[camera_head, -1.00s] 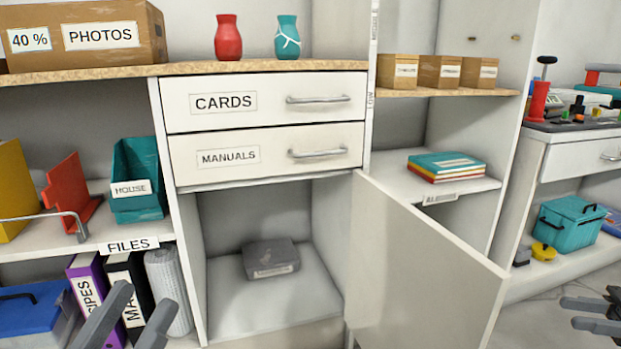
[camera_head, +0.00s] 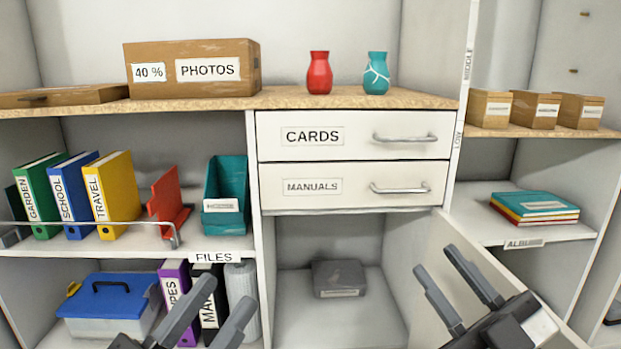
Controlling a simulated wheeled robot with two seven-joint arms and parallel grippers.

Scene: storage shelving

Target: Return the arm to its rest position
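My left gripper (camera_head: 226,292) is at the bottom of the view, in front of the lower left shelf. Its two dark fingers are apart with nothing between them. My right gripper (camera_head: 437,261) is at the lower right, in front of the open cabinet door (camera_head: 452,232). Its fingers are also spread and empty. The bottom edge cuts off part of the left gripper. The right gripper hides much of the door, and I cannot tell whether they touch.
The open compartment holds a grey box (camera_head: 339,278). The CARDS drawer (camera_head: 355,148) and MANUALS drawer (camera_head: 354,200) above are shut. A blue-lidded bin (camera_head: 110,290) and upright binders stand behind my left gripper. Stacked albums (camera_head: 534,206) lie on the right shelf.

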